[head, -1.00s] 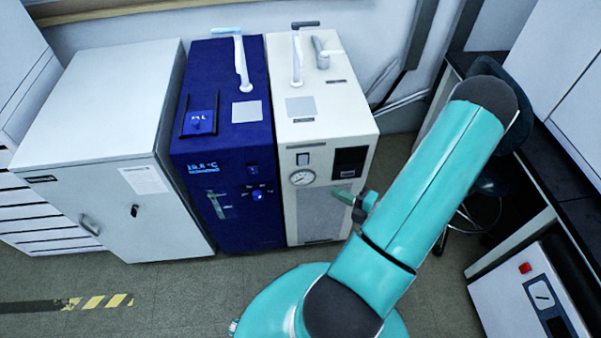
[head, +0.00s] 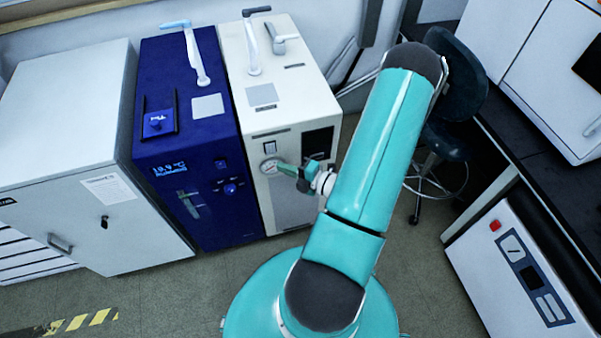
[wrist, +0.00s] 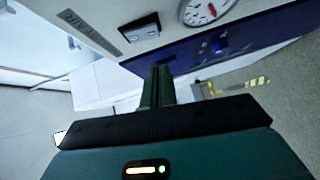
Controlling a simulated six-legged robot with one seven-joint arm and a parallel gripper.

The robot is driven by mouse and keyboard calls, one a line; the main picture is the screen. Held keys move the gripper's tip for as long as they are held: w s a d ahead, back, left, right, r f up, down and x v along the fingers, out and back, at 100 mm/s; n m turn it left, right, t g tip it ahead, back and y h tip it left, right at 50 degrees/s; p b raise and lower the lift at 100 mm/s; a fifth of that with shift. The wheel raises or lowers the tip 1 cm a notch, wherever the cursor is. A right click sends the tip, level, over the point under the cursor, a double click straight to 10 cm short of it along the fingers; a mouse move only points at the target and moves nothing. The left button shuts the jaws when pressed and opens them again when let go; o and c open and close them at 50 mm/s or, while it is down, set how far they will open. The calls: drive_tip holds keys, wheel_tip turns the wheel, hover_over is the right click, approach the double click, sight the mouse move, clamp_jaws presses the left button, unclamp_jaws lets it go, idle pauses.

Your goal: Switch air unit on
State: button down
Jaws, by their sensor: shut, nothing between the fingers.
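The cream air unit (head: 284,95) stands right of the blue unit. Its front carries a round pressure gauge (head: 270,166), a small rocker switch (head: 270,147) above the gauge and a dark panel (head: 318,143) to the right. In the wrist view the face is seen turned, with the switch (wrist: 139,27) and gauge (wrist: 207,10) near the top. My gripper (head: 280,167) is in front of the face, below the switch and overlapping the gauge's edge in the head view. Its green fingers (wrist: 157,85) are together and empty. They appear apart from the switch; whether it is on is unclear.
The blue unit (head: 189,100), with a lit display, stands directly left of the air unit, and a grey cabinet (head: 75,110) stands beyond it. A dark stool (head: 450,95) and a bench with a white instrument (head: 510,270) are at the right. Floor before the units is open.

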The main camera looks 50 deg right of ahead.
drive_tip(key=w, duration=0.1)
drive_tip(key=w+d, duration=0.1)
drive_tip(key=w, duration=0.1)
drive_tip(key=w+d, duration=0.1)
drive_tip(key=shift+w+f, duration=0.2)
drive_tip(key=shift+f, duration=0.15)
drive_tip(key=shift+w+d+f+t, duration=0.1)
drive_tip(key=shift+w+d+t, duration=0.05)
drive_tip(key=shift+w+t, duration=0.15)
drive_tip(key=shift+s, duration=0.1)
approach(269, 154)
drive_tip(key=s+a+f, duration=0.1)
drive_tip(key=s, duration=0.5)
drive_tip(key=shift+s+a+f, duration=0.2)
drive_tip(key=shift+s+f, duration=0.15)
drive_tip(key=shift+f, duration=0.05)
